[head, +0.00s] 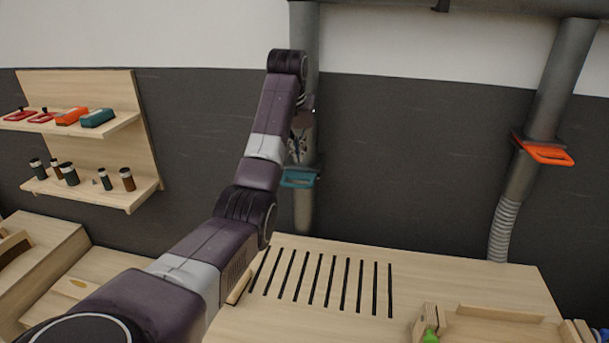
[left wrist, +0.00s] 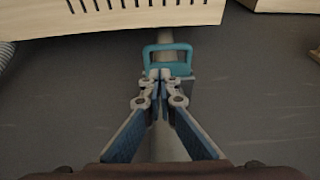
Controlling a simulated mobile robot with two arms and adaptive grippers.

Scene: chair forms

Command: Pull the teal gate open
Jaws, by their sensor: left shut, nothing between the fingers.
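The teal gate (head: 301,178) is a flat plate with a loop handle, set on the left grey pipe (head: 304,208) behind the slotted table. My left gripper (head: 298,155) is shut and empty, just above the gate in the head view, its upper part hidden by my arm. In the left wrist view the teal gate's loop (left wrist: 168,49) lies straight ahead of the fingertips (left wrist: 160,75). The tips overlap the loop's nearer bar in the picture; I cannot tell whether they touch it. My right gripper is not in view.
A second pipe (head: 562,75) on the right carries an orange gate (head: 547,153). The slotted table (head: 440,275) lies below and in front of the teal gate. Wall shelves (head: 145,190) with small items hang at left. Dark wall between the pipes is clear.

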